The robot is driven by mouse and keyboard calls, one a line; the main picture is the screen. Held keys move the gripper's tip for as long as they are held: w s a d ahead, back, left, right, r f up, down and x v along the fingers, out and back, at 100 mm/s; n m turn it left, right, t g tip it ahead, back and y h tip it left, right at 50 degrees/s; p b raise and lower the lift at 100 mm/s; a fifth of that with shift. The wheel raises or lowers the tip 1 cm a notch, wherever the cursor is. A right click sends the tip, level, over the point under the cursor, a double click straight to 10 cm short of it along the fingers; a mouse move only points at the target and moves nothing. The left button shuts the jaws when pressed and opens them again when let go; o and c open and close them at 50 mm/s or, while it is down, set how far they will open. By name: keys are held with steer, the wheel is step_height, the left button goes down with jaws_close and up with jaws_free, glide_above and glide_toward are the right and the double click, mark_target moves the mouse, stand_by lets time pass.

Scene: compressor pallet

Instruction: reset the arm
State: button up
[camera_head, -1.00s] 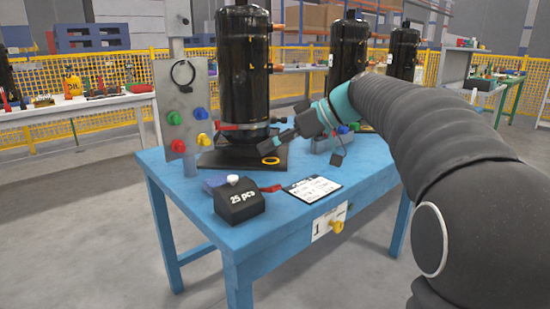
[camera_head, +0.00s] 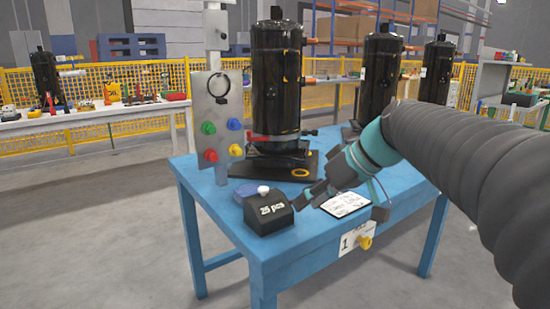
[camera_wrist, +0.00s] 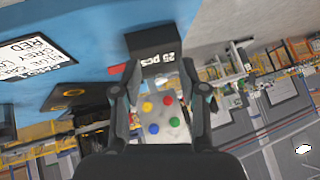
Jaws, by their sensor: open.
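Beyond the fingertips, that view shows the black box (camera_wrist: 152,46) and the grey button panel (camera_wrist: 166,128). In the head view my arm reaches in from the right edge.
A black compressor (camera_head: 277,85) stands on a dark base plate at the table's back. The button panel (camera_head: 218,120) is on a post at the left. A white label card (camera_head: 345,203) lies by the front edge. More compressors (camera_head: 378,80) stand behind.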

steer(key=s+d+f+m+h+p, duration=0.1)
steer(key=s+d+f+m+h, duration=0.2)
steer(key=s+f, duration=0.3)
steer(key=s+d+f+m+t+h+p, duration=0.1)
steer(key=s+d+f+m+h, duration=0.3)
steer(key=s, duration=1)
step_height(320, 180, down, 3)
steer(key=shift+d+f, duration=0.2)
steer(key=shift+d, duration=0.05)
